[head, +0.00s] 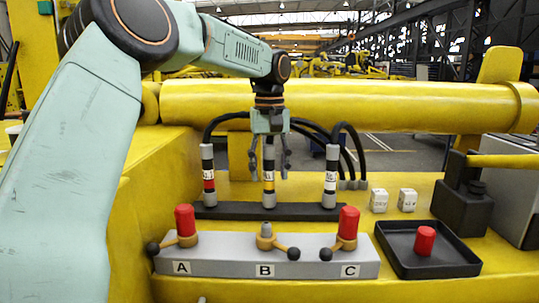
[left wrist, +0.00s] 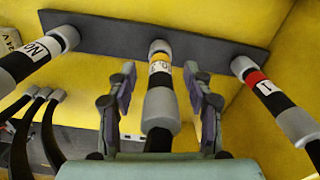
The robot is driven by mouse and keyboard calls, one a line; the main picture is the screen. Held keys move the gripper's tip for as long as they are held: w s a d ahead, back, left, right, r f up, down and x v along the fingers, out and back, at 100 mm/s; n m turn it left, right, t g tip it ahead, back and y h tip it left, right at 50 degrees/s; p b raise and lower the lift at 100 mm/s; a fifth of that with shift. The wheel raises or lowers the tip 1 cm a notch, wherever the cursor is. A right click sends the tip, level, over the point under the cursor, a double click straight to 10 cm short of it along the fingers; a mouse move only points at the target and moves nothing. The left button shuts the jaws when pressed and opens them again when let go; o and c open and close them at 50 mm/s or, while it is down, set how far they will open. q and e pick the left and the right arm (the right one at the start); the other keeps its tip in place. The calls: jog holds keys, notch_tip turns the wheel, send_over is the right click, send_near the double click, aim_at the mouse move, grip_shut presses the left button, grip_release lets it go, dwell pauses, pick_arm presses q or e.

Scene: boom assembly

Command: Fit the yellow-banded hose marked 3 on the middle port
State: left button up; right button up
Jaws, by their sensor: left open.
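The yellow-banded hose (head: 269,186) stands upright in the middle of the dark hose rack (head: 235,212). Its yellow band (left wrist: 160,67) shows in the left wrist view, with the mark partly legible. My left gripper (head: 269,167) is open, coming down from above, with one finger on each side of this hose. In the left wrist view the fingers (left wrist: 160,78) flank the hose with gaps on both sides. The middle port, B (head: 265,231), on the grey block has no red cap, and its black-knobbed lever (head: 293,253) points right. My right gripper is not in view.
A red-banded hose (head: 208,180) marked 1 and a white-banded hose (head: 331,178) stand on either side. Red caps cover ports A (head: 185,220) and C (head: 348,222). A black tray (head: 455,268) holds a red cap (head: 425,241). Two white blocks (head: 378,200) stand behind the tray.

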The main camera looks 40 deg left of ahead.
pick_arm(q)
jog(key=shift+s+d, duration=0.1)
jog(key=shift+s, duration=0.1)
jog(key=shift+w+f, duration=0.15)
jog(key=shift+w, duration=0.1)
jog(key=c, duration=0.5)
grip_shut()
dwell(0.3)
